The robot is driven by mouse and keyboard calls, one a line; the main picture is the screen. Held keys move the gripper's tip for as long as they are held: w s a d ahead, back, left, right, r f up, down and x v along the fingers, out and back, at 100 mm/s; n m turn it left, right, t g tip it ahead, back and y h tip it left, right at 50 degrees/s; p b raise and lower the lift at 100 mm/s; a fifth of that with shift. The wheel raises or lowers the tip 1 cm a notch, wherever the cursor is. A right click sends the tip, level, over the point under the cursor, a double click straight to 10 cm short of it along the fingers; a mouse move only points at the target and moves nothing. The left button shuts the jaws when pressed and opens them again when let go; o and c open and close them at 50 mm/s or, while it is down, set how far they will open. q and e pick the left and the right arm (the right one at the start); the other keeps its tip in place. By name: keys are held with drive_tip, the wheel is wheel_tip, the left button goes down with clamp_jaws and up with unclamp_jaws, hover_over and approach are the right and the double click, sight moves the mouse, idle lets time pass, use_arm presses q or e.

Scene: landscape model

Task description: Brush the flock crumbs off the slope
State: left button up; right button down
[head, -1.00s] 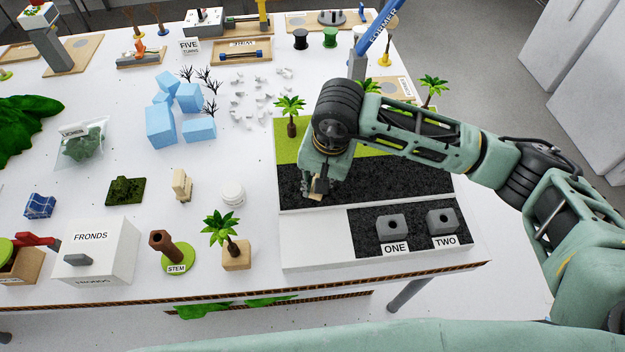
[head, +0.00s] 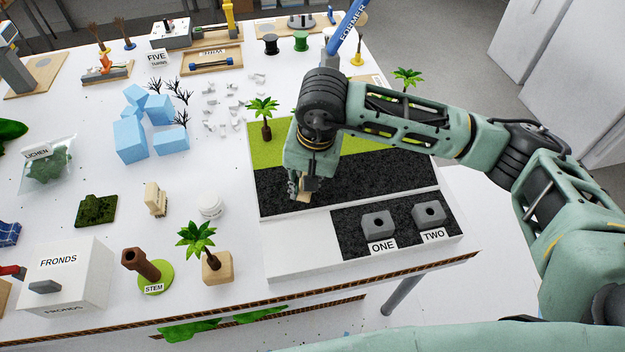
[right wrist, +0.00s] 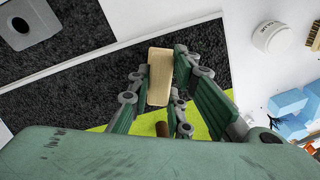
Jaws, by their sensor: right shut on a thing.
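The slope is a board with a black granular band (head: 370,172) and a bright green band (head: 375,143) behind it; the black part also shows in the right wrist view (right wrist: 95,88). My right gripper (head: 303,192) is over the left part of the black band. It is shut on a pale wooden block (right wrist: 160,76), possibly the back of a brush, and no bristles show on it. Whether the block touches the slope I cannot tell. No flock crumbs can be made out on the black surface. My left gripper is out of view.
Grey blocks stand behind labels ONE (head: 378,226) and TWO (head: 429,213) at the front. A palm (head: 263,115) stands on the green band. Left of the board are a white tub (head: 210,206), a bristled wooden piece (head: 155,199) and a potted palm (head: 216,265).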

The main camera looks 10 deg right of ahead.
drive_tip(key=shift+a+f+b, duration=0.15)
drive_tip(key=shift+a+b, duration=0.3)
drive_tip(key=shift+a, duration=0.55)
